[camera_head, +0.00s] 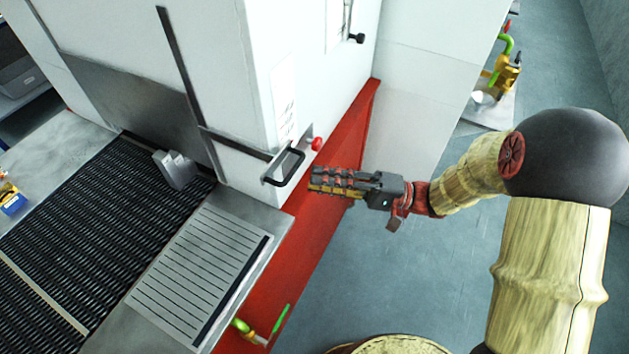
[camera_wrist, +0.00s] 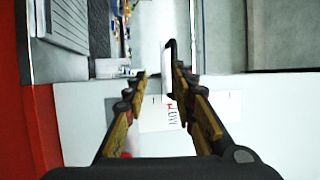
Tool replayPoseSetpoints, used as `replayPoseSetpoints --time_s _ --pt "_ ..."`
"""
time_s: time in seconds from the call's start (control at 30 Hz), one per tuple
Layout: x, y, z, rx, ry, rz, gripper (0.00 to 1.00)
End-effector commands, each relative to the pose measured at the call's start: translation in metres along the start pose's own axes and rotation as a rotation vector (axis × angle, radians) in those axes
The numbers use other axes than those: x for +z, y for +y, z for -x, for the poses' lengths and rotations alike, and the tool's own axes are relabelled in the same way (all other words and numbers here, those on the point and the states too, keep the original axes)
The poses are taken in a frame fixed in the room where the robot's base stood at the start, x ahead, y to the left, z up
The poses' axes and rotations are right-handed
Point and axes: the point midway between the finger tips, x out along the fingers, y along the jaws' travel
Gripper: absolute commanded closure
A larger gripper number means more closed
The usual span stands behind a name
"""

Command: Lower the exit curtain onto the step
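The exit curtain (camera_head: 130,98) is a grey panel in the white machine's front, just above the dark mesh belt. A small grey stepped block (camera_head: 175,169) stands on the belt at its lower edge; I cannot tell whether they touch. A black handle (camera_head: 290,168) sits at the machine's corner, at the end of a dark bar (camera_head: 236,144) reaching from the curtain side. My gripper (camera_head: 312,183) is just right of the handle. In the wrist view my gripper (camera_wrist: 158,74) is open, and the handle (camera_wrist: 170,52) shows near its right fingertip, not clasped.
A red knob (camera_head: 317,143) sticks out beside the handle. A slatted grey plate (camera_head: 205,265) lies beside the mesh belt (camera_head: 90,235). A red base frame (camera_head: 330,205) runs below the machine. A white label (camera_wrist: 158,114) shows between my fingers. The floor at right is clear.

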Motion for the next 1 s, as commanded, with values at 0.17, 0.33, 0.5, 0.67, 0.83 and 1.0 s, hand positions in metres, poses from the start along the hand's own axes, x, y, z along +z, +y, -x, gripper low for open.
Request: replayPoseSetpoints --time_s 0.17,0.33,0.5,0.67,0.83,1.0 --pt "-0.001 0.0 0.012 -0.001 0.002 0.002 0.74" --pt "-0.001 -0.001 0.022 -0.002 0.001 0.003 0.74" --pt "0.0 -0.001 0.028 -0.001 -0.001 0.003 0.74" --pt "0.0 -0.002 0.028 -0.002 -0.001 0.003 0.74" --pt "0.0 -0.001 0.028 -0.002 -0.001 0.004 0.74" --pt "-0.001 -0.002 0.028 -0.002 -0.001 0.004 0.74"
